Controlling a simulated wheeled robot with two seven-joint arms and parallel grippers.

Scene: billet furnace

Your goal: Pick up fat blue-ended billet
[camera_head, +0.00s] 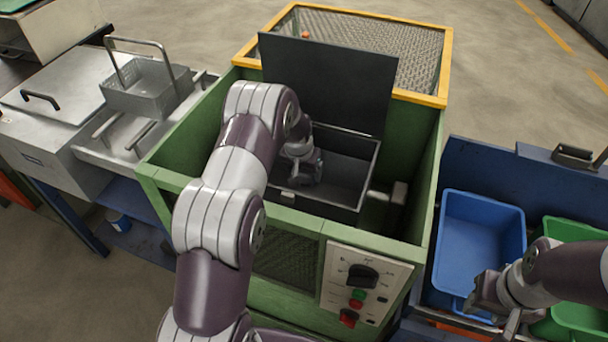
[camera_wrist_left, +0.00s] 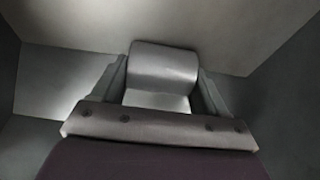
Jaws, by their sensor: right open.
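My left gripper (camera_head: 308,172) is down inside the dark open chamber (camera_head: 345,152) of the green furnace. In the left wrist view a thick grey cylindrical billet (camera_wrist_left: 163,66) lies between the two fingers (camera_wrist_left: 162,85), one on each side and very close to it. I cannot tell whether they press on it. No blue end shows, and the arm hides the billet in the head view. My right gripper (camera_head: 490,312) is open and empty, above the front of the blue bin.
The black lid (camera_head: 325,80) stands open behind the chamber. A control panel (camera_head: 362,288) is on the furnace front. A blue bin (camera_head: 480,235) and a green bin (camera_head: 575,230) stand at right. A grey basket (camera_head: 150,92) rests on the left bench.

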